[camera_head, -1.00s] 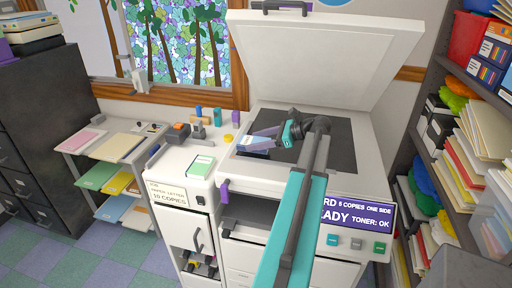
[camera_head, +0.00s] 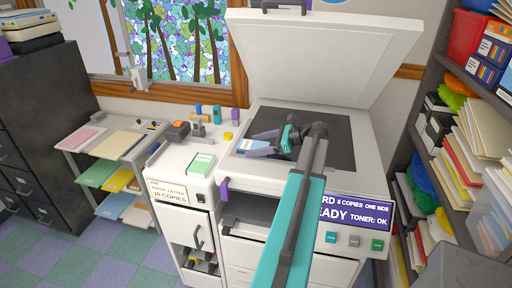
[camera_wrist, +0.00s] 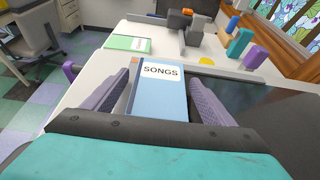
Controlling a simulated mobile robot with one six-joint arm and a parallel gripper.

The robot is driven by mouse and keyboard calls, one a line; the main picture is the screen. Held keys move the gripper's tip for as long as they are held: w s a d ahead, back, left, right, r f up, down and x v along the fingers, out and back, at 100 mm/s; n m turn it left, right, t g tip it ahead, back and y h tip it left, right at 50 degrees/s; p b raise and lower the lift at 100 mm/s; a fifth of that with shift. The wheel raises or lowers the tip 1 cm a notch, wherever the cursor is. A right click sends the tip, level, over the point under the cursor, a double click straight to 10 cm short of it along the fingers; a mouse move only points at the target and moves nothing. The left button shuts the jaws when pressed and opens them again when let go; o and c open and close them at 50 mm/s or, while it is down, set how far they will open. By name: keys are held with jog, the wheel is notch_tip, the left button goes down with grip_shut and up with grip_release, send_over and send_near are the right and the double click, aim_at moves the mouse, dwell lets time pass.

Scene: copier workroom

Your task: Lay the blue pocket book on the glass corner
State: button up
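The blue pocket book (camera_head: 248,145) is at the left part of the copier glass (camera_head: 330,135), looking nearly flat. In the wrist view the book (camera_wrist: 160,95) shows a white label reading SONGS. My gripper (camera_head: 261,143) is at the glass, with a purple finger along each long side of the book. The book's near end is hidden by my gripper's body in the wrist view.
The copier lid (camera_head: 320,55) stands open behind the glass. A green-and-white book (camera_head: 200,163) lies on the side counter to the left, with a yellow disc (camera_head: 228,136) and several small items behind it. The right part of the glass is clear.

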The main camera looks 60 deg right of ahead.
jog(key=shift+r, duration=0.2)
dwell(0.3)
jog(key=shift+s+d, duration=0.1)
jog(key=shift+s, duration=0.15)
jog(key=b+v, duration=0.4)
jog(key=v, duration=0.5)
jog(key=shift+s+d, duration=0.1)
jog(key=shift+s, duration=0.25)
jog(key=shift+b+v, duration=0.45)
jog(key=shift+v, duration=0.45)
jog(key=shift+w+r, duration=0.1)
jog(key=shift+r, duration=0.05)
